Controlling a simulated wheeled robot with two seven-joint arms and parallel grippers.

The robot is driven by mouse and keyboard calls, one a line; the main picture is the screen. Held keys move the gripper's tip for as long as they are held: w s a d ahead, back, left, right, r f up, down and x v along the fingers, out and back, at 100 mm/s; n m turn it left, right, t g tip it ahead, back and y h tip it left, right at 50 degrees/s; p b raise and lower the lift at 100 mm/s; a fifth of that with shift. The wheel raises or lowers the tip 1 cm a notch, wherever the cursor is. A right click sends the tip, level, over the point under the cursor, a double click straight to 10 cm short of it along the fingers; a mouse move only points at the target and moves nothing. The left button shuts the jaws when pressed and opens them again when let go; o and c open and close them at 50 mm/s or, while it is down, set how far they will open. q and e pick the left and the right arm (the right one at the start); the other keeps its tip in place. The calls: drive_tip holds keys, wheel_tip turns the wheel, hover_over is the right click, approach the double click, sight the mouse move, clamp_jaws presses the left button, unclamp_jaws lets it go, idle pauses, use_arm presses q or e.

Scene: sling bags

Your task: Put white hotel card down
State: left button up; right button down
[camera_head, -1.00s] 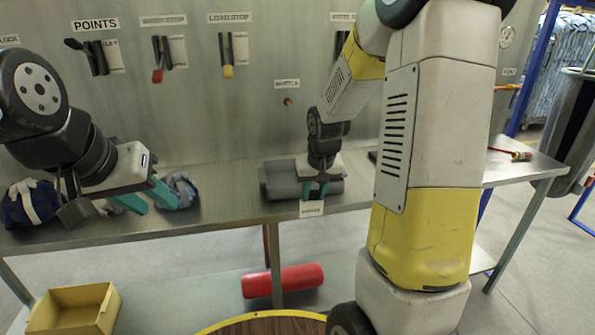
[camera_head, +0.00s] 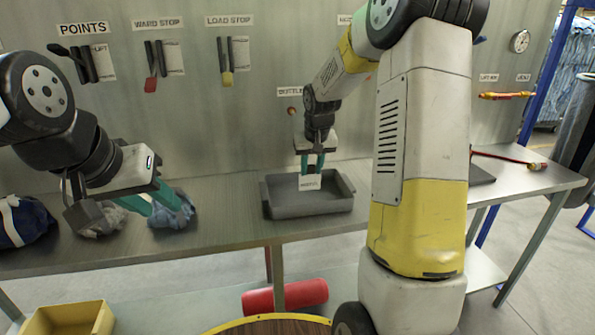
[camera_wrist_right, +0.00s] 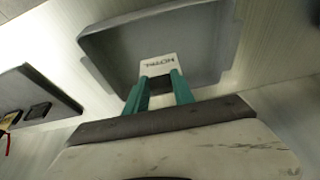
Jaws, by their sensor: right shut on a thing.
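The white hotel card (camera_head: 310,183) is held in my right gripper (camera_head: 312,168), with its printed word facing the camera. It hangs over the grey tray (camera_head: 345,203) on the bench. In the right wrist view the card (camera_wrist_right: 158,62) sits between the teal fingertips (camera_wrist_right: 160,80), with the tray (camera_wrist_right: 105,50) beyond it. Whether the card touches the tray I cannot tell. My left gripper (camera_head: 155,199) is at the left, its teal fingers apart, over a blue-grey cloth bundle (camera_head: 178,212); whether they touch it is unclear.
The metal bench (camera_head: 230,215) has free room between the cloth and the tray. A dark blue bundle (camera_head: 25,222) lies at far left. A dark flat object (camera_head: 480,174) and a red-handled tool (camera_head: 535,166) lie at right. A yellow bin (camera_head: 70,318) and red cylinder (camera_head: 285,296) are below.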

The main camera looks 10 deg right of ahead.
sight(308, 174)
drive_tip(key=shift+w+a+f, duration=0.1)
drive_tip(key=shift+w+a, duration=0.15)
drive_tip(key=shift+w, duration=0.75)
drive_tip(key=shift+f, duration=1.75)
drive_tip(key=shift+f, duration=0.1)
drive_tip(key=c, duration=1.1)
unclamp_jaws()
drive_tip(key=shift+o, duration=0.2)
